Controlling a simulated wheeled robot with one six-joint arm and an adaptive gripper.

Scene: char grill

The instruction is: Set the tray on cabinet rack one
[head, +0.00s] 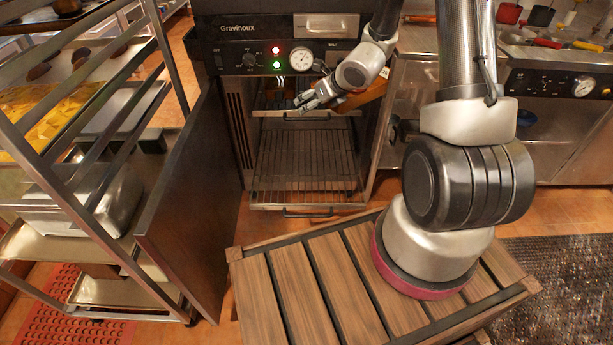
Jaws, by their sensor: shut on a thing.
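The cabinet (232,90) stands open ahead of me, with a control panel above its opening. My gripper (308,98) is at the upper part of the opening, its fingers pointing left. It is shut on what seems to be the tray, a brown-orange flat piece (364,94) partly hidden behind my wrist; its outline is hard to make out. An upper rack (270,113) with a front handle lies just below my gripper. A lower wire rack (300,165) with a handle is bare. Whether the tray touches the upper rack cannot be told.
The open cabinet door (188,205) stands out toward me on the left. Beyond it is a metal trolley (165,60) holding several trays and pans. A counter (560,135) with utensils is at the right. A dark mat (570,270) lies on the floor.

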